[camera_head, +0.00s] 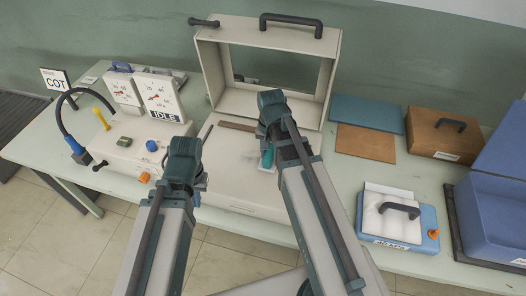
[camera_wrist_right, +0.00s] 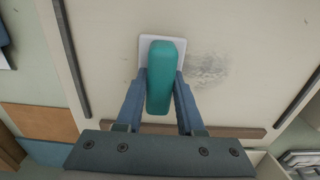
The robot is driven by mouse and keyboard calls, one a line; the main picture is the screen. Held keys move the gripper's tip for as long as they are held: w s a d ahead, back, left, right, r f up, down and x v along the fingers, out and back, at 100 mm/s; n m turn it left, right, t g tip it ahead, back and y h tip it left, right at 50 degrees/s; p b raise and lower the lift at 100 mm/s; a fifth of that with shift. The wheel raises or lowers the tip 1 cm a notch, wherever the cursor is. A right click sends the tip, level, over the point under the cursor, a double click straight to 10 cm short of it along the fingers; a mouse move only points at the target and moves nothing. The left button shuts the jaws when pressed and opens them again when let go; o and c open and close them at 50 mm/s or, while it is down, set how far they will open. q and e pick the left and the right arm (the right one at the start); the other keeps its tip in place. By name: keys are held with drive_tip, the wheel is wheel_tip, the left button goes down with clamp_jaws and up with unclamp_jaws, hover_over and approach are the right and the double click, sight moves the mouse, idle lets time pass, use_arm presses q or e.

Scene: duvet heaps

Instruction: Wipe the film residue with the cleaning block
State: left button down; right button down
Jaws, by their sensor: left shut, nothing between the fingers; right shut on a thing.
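The cleaning block is teal with a white pad (camera_wrist_right: 151,50), and its teal handle (camera_wrist_right: 166,75) stands between my right gripper's fingers. My right gripper (camera_wrist_right: 160,95) is shut on that handle. The block also shows in the head view (camera_head: 267,158), partly behind my right arm. The film residue (camera_wrist_right: 206,68) is a grey smudge on the pale surface, right of the block in the wrist view. I cannot tell whether the pad touches the surface. My left gripper (camera_head: 197,183) is shut and empty near the front left of the machine; its fingertips are mostly hidden.
The pale machine's lid (camera_head: 269,36) stands open behind. A brown bar (camera_head: 237,127) lies across the surface. A gauge box (camera_head: 160,95) with an IDLE label stands left. A blue sheet (camera_head: 365,115), brown sheet (camera_head: 366,143), wooden box (camera_head: 443,133) and blue device (camera_head: 399,230) stand right.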

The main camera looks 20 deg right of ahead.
drive_tip(key=shift+s+d, duration=0.15)
drive_tip(key=shift+d, duration=0.05)
drive_tip(key=shift+r, duration=0.15)
wheel_tip(320, 180, up, 6)
drive_tip(key=p, duration=0.6)
wheel_tip(320, 180, up, 3)
drive_tip(key=p, duration=0.3)
drive_tip(key=shift+f, duration=0.2)
idle(0.5)
